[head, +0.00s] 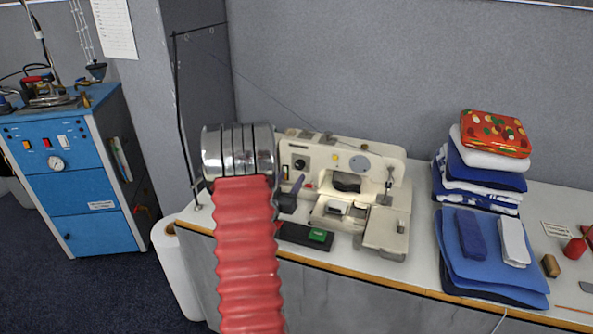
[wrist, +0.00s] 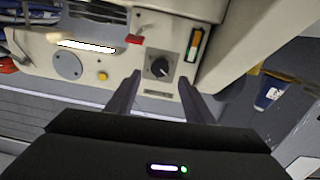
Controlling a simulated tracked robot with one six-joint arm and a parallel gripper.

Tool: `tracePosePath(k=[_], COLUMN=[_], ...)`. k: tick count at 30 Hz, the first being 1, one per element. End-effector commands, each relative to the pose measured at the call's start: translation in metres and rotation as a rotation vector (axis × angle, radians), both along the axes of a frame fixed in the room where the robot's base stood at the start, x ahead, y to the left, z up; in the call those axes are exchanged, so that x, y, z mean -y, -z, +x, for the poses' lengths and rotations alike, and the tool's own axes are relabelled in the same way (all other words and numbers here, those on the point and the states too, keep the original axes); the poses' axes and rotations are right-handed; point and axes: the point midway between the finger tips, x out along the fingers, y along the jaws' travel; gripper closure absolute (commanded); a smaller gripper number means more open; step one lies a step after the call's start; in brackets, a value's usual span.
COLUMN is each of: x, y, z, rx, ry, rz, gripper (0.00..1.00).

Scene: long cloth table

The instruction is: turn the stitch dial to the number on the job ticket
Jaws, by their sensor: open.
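The stitch dial is a dark round knob with a pale pointer mark on the face of the cream sewing machine (head: 383,235). It shows in the head view (head: 299,164) and, upside down, in the wrist view (wrist: 159,67). My gripper (wrist: 159,79) is open, its two dark fingers on either side of the dial in the picture. I cannot tell whether they touch it or how far off they are. The dial's numbers are too small to read. I cannot identify the job ticket.
A red lever (wrist: 134,39), a yellow button (wrist: 102,76) and a round grey plate (wrist: 68,66) lie near the dial. Folded cloths (head: 487,165) stack at the right of the table. A black strip with a green switch (head: 317,236) lies before the machine. A thin thread stand (head: 181,110) rises at left.

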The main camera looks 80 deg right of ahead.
Motion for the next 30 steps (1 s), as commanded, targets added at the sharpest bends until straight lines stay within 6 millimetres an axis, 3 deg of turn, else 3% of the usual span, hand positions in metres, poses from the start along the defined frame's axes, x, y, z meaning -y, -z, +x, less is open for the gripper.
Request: tracePosePath(k=[6,13,25,30], x=[0.033,0.059,0.065,0.065], y=[0.000,0.000,0.000,0.000], z=[-0.004,-0.006,-0.007,-0.007], rx=[0.000,0.000,0.000,0.000], ry=[0.000,-0.001,-0.002,-0.002], rz=[-0.001,-0.001,-0.001,-0.001], gripper=[0.52,0.52,0.52,0.63])
